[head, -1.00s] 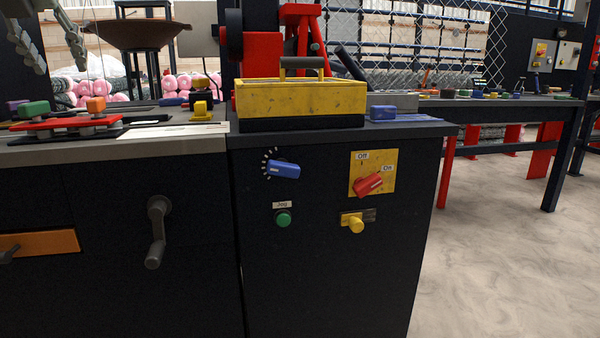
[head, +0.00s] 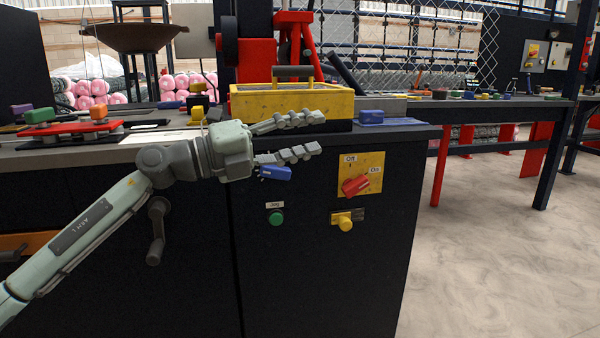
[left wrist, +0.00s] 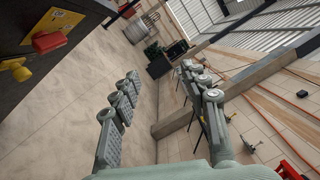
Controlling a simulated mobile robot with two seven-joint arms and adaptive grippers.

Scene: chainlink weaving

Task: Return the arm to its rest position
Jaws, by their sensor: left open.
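My left arm reaches in from the lower left in the head view. Its pale green-grey gripper (head: 318,134) is open and empty, with its fingers pointing right in front of the dark control cabinet (head: 310,260). The lower finger partly covers the blue knob (head: 276,173), and I cannot tell whether they touch. The upper finger passes in front of the yellow toolbox (head: 340,106). In the left wrist view both fingers of the left gripper (left wrist: 160,72) are spread with nothing between them. My right gripper is not in view.
The cabinet front carries a red switch (head: 356,186), a green button (head: 275,218) and a yellow knob (head: 344,222). A dark crank handle (head: 156,230) juts out at the left.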

